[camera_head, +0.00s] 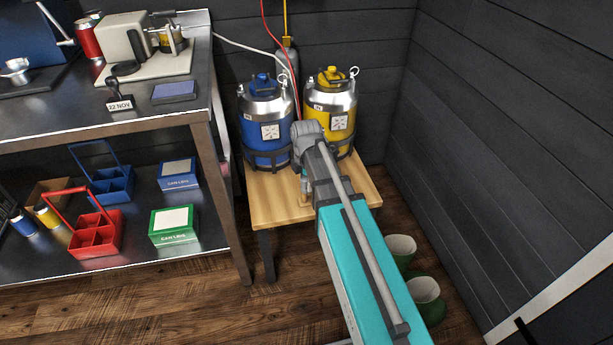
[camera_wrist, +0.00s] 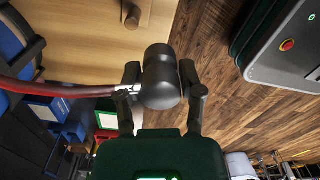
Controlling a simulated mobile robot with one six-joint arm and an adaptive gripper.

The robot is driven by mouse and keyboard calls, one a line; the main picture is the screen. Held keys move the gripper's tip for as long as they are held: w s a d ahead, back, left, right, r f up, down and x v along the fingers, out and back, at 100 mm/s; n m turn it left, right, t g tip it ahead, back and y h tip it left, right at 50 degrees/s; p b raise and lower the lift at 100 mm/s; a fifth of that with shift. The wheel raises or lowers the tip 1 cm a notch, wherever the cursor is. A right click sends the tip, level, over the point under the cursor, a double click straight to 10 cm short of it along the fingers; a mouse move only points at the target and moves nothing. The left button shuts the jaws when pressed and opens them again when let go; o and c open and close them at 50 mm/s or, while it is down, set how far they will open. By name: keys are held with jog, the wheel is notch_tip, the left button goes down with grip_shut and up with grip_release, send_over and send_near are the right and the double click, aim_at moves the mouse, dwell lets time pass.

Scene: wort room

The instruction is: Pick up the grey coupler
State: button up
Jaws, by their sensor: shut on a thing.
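The grey coupler (camera_wrist: 161,77) is a dark, rounded cylinder in the wrist view, with a red hose (camera_wrist: 70,91) joined to its left side by a bright metal fitting. My gripper (camera_wrist: 163,92) is shut on it, one finger on each side. The wooden stand lies behind and above it in that view. In the head view my arm hides the gripper's fingers and the coupler. There, a blue keg (camera_head: 265,130) and a yellow keg (camera_head: 329,121) stand upright on the wooden stand (camera_head: 358,189).
A metal workbench (camera_head: 122,128) stands at left, with a red carrier (camera_head: 97,236) and a green box (camera_head: 173,226) on its lower shelf. Green boots (camera_head: 425,289) stand right of my arm, near the dark wall (camera_head: 505,120).

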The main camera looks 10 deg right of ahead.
jog(key=s+a+r+p, duration=0.1)
jog(key=s+r+p, duration=0.3)
jog(key=s, duration=0.6)
jog(key=shift+r+p, duration=0.3)
jog(key=shift+r, duration=0.45)
jog(key=shift+s+a, duration=0.1)
